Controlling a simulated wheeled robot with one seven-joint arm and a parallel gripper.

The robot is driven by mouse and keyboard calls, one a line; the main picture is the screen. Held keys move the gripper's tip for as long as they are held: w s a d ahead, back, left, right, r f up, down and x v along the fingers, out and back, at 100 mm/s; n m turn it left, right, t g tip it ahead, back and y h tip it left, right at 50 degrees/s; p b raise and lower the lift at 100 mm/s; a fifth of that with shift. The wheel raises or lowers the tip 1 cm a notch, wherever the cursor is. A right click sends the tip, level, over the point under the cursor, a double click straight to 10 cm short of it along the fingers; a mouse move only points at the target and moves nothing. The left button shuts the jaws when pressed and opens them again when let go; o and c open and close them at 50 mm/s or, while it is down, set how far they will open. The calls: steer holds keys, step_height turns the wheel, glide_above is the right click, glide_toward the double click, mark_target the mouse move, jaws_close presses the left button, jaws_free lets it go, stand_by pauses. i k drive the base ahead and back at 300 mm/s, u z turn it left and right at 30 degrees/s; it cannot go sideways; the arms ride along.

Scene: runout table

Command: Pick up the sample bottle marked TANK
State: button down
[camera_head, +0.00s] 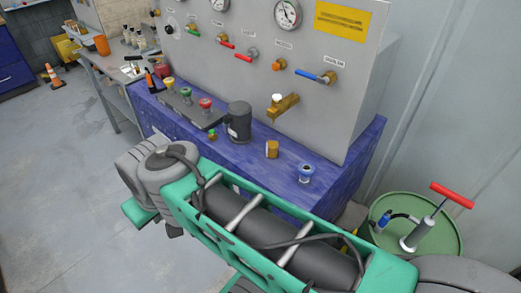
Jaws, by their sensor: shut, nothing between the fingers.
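Several small items that could be sample bottles stand on the blue bench (345,172), and I cannot read the word TANK on any of them. An amber container (272,149) stands upright near the middle. A small blue-topped item (306,173) stands to its right. A small item with a green top (212,134) is at the left, near the front. My green and grey arm crosses the foreground and hides part of the bench front. My gripper's fingers do not show.
A grey panel (225,60) with gauges, valves and a brass tap (283,106) rises behind the bench. A dark tray (190,108) with coloured knobs lies at the left. A green drum (440,232) with a red-handled pump stands at the right. The floor at left is open.

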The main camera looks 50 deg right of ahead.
mark_target(272, 148)
steer(key=u, duration=0.6)
steer(key=i, duration=0.75)
steer(key=z, duration=2.35)
steer(key=i, duration=0.5)
steer(key=z, duration=0.75)
steer(key=k, duration=0.4)
steer(key=z, duration=0.05)
steer(key=i, duration=0.4)
